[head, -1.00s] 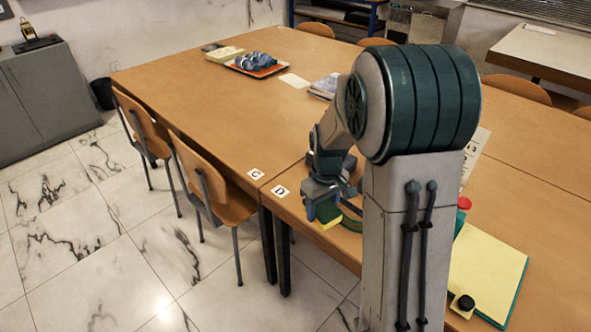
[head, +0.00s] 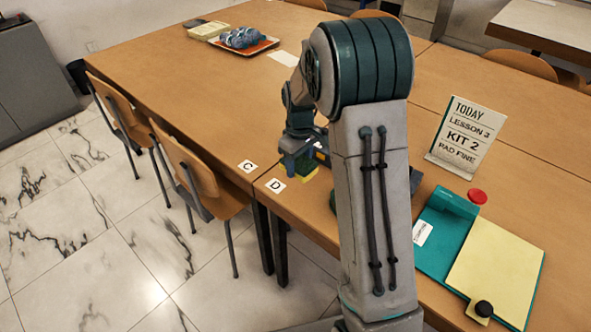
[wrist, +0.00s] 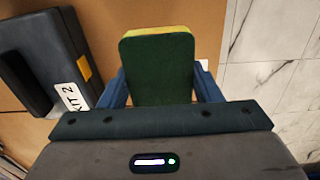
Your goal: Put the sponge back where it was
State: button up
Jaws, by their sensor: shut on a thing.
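My gripper (wrist: 160,84) is shut on the sponge (wrist: 158,65), which has a dark green broad face and a yellow layer along its far edge. A blue finger presses each side of it. In the head view the sponge (head: 304,174) shows as a small green and yellow patch under my gripper (head: 300,160), near the table corner to the right of the label D (head: 275,185). My own arm hides part of this area. I cannot tell whether the sponge touches the table.
In the wrist view a dark case (wrist: 38,60) marked KIT 2 lies left of the sponge. A sign (head: 466,138), a red disc (head: 477,196) and a teal board with a yellow pad (head: 497,268) are to the right. A tray (head: 262,47) stands far back. Chairs line the left edge.

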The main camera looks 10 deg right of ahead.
jog(key=shift+w+a+f, duration=0.2)
jog(key=shift+w+f, duration=0.15)
jog(key=shift+w, duration=0.15)
jog(key=shift+w+a+f, duration=0.2)
jog(key=shift+w+f, duration=0.1)
jog(key=shift+w, duration=0.15)
jog(key=shift+f, duration=1.9)
jog(key=shift+f, duration=0.2)
jog(key=o, duration=0.9)
jog(key=shift+o, duration=0.2)
jog(key=shift+r, duration=0.1)
